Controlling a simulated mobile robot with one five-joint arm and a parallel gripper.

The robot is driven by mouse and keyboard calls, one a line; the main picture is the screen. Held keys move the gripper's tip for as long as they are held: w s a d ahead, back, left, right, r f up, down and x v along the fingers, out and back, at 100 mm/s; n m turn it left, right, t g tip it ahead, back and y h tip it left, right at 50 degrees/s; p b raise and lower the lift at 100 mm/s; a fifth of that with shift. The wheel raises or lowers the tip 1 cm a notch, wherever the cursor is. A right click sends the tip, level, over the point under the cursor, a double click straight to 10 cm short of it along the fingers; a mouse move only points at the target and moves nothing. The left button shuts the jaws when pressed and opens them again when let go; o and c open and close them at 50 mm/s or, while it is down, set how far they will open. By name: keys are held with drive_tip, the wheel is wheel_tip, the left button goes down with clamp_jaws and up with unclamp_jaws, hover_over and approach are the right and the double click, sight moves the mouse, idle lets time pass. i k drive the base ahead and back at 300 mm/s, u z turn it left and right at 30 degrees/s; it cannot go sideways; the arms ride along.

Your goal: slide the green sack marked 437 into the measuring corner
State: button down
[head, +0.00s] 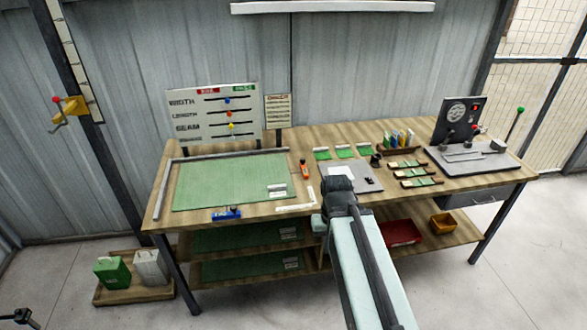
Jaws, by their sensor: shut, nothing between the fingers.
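A flat green sack (225,182) lies on the left part of the wooden workbench, with a white label near its lower right; the number is too small to read. Grey rails (222,154) run along its back and left sides and meet at the back left. A narrow strip of wood shows between the sack and the rails; I cannot tell whether they touch anywhere. My gripper (338,185) is shut and empty, over the middle of the bench, right of the sack and apart from it. Its fingertips are hard to make out. More green sacks (225,270) lie on the lower shelves.
A blue tool (227,214), an orange tool (305,169) and a white square (298,202) lie around the sack. A board with sliders (214,115) stands behind it. A grey plate (362,180), green samples and a dark machine (462,122) occupy the right side.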

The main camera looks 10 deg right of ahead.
sight(248, 180)
drive_tip(key=i, duration=1.4)
drive_tip(key=u, duration=2.45)
